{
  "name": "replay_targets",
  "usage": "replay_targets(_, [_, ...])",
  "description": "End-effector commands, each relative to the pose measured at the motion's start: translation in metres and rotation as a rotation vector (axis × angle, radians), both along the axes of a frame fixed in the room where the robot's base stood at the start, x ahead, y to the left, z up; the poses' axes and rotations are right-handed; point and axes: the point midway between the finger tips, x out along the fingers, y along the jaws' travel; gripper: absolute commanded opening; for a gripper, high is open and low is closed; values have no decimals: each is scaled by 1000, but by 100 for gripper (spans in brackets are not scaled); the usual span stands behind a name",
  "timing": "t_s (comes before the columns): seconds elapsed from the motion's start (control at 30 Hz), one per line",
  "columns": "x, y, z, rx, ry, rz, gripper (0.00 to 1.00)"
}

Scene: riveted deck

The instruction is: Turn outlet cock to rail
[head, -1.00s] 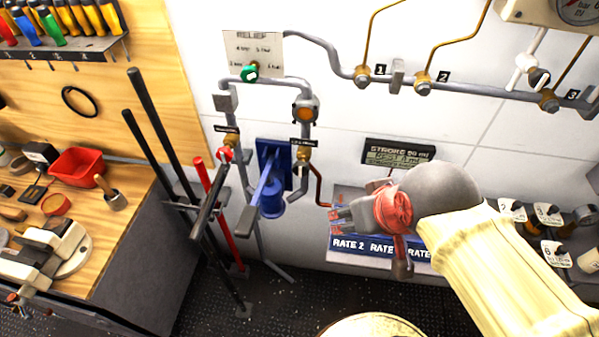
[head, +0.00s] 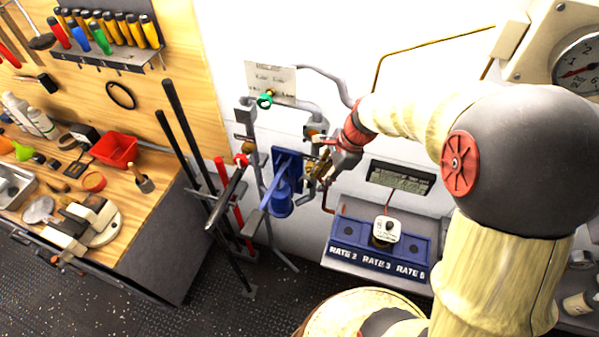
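The blue hand pump (head: 283,183) stands on the wall between two pipes, with its lever (head: 262,195) toward the front. The brass cock on the right pipe, taken to be the outlet cock, is largely hidden by my gripper (head: 319,168). My gripper points left and down at that cock's spot, just right of the pump. Whether it touches the cock or grips its handle cannot be told, and its fingers are too small to read.
A red-knobbed cock (head: 241,160) is on the left pipe, and a green relief knob (head: 265,100) is above. A display (head: 400,178) and the rate tray (head: 345,252) with a white-topped block (head: 385,230) lie right. Dark rods (head: 190,140) stand left, beside the workbench (head: 150,215).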

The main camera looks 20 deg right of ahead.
Motion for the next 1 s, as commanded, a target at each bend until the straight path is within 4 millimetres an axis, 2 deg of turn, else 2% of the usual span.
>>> replay_targets(0.1, [23,1,10,58,18,-233,27])
replay_targets(0.3, [28,2,13,103,66,-435,27])
replay_targets(0.47, [28,4,7,111,80,-471,27])
replay_targets(0.8, [39,19,-38,110,81,-469,27])
replay_targets(1.0, [43,25,-55,109,79,-469,27])
